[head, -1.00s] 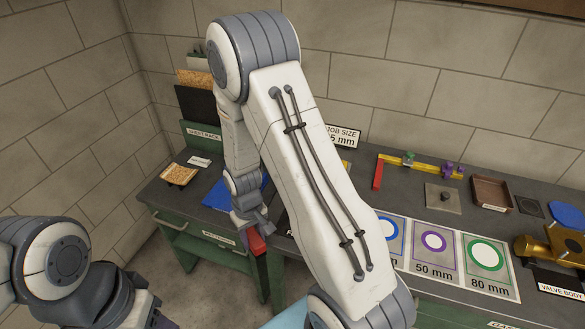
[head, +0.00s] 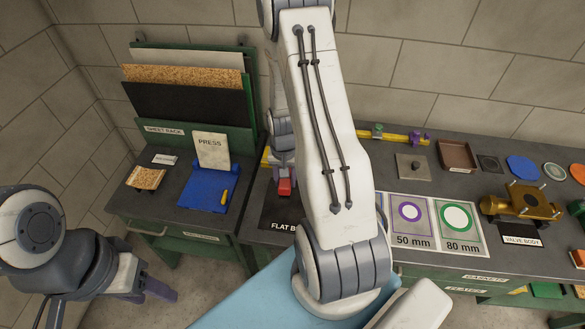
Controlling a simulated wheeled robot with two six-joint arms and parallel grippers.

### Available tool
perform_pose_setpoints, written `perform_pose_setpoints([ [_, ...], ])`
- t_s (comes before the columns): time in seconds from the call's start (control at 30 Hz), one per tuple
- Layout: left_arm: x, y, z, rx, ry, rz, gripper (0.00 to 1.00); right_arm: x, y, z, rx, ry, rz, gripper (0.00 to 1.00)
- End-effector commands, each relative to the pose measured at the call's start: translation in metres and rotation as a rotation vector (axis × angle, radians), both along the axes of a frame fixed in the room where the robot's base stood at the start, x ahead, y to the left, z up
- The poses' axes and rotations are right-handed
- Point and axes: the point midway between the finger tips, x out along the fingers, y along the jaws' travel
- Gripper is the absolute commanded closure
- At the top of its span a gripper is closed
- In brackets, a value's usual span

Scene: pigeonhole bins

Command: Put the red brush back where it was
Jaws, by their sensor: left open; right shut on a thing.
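My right gripper (head: 284,172) is shut on the red brush (head: 285,187), of which only a small red block shows below the jaws. The brush appears over the back part of a black mat (head: 272,213) whose label begins "FLAT B"; the rest of the label is hidden by my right arm. I cannot tell whether the brush touches anything below it. My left gripper (head: 150,286) is open and empty at the lower left, in front of the bench and away from the brush.
A sheet rack (head: 251,110) stands at the back left, with a blue tray (head: 190,203) and a PRESS card (head: 211,150) before it. A yellow thing (head: 265,155) is partly hidden beside my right gripper. The valve body (head: 520,203) stands at the right.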

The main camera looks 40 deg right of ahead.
Motion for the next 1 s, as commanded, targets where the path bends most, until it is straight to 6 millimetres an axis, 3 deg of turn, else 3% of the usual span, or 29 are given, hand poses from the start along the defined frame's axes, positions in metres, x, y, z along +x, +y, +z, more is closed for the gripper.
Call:
perform_pose_setpoints([
  [0.17,0.0,0.0,0.008,0.0,0.0,0.0,0.5,-0.008,-0.019,0.004,0.0,0.0,-0.096,1.0],
  [0.57,0.0,0.0,0.004,0.0,0.0,0.0,0.5,-0.009,-0.018,0.001,-0.001,0.0,-0.094,1.0],
  [1.0,0.0,0.0,-0.029,0.0,0.0,0.004,0.5,-0.009,-0.017,-0.041,0.0,0.001,-0.093,1.0],
])
